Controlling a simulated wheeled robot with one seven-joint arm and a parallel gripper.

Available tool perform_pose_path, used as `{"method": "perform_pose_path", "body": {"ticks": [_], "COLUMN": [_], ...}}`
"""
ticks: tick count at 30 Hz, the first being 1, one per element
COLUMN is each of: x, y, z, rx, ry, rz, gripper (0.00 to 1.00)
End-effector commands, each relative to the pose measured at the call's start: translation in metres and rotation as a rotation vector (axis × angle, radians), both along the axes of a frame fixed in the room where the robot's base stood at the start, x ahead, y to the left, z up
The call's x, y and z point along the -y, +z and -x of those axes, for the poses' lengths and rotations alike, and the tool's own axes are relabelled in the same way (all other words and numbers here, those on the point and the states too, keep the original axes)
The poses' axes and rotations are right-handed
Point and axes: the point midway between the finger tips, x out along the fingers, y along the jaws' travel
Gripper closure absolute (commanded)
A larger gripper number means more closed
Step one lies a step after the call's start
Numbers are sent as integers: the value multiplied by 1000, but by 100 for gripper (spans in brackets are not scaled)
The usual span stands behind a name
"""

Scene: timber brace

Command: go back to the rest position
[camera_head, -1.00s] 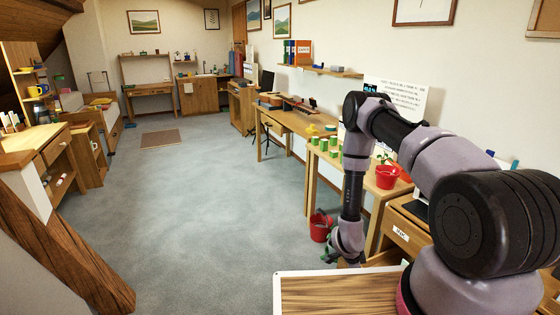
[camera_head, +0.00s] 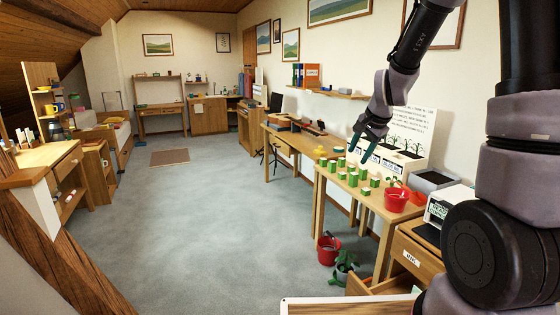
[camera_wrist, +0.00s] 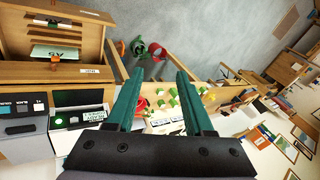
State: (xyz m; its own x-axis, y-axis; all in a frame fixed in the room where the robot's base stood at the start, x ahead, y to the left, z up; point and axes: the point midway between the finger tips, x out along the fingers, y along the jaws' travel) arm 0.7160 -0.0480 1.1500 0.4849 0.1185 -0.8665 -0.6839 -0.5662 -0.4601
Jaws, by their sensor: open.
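My gripper (camera_head: 366,146) hangs in the air at the right of the head view, in front of the wall and above the far part of the plant table. In the wrist view its two green fingers (camera_wrist: 155,95) are spread apart with nothing between them. My arm rises along the right side of the head view and bends down to the gripper.
Another red bucket (camera_head: 328,249) and a green watering can (camera_head: 345,266) stand on the floor. An open drawer (camera_wrist: 50,72) shows in the wrist view.

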Motion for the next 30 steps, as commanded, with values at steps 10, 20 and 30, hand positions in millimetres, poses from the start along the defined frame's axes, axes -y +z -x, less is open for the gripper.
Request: {"method": "perform_pose_path", "body": {"ticks": [10, 20, 30], "x": [1, 7, 9], "y": [124, 173, 177], "z": [109, 218, 248], "rx": [107, 173, 185], "ry": [258, 441, 488], "rz": [97, 216, 252], "gripper": [48, 48, 48]}}
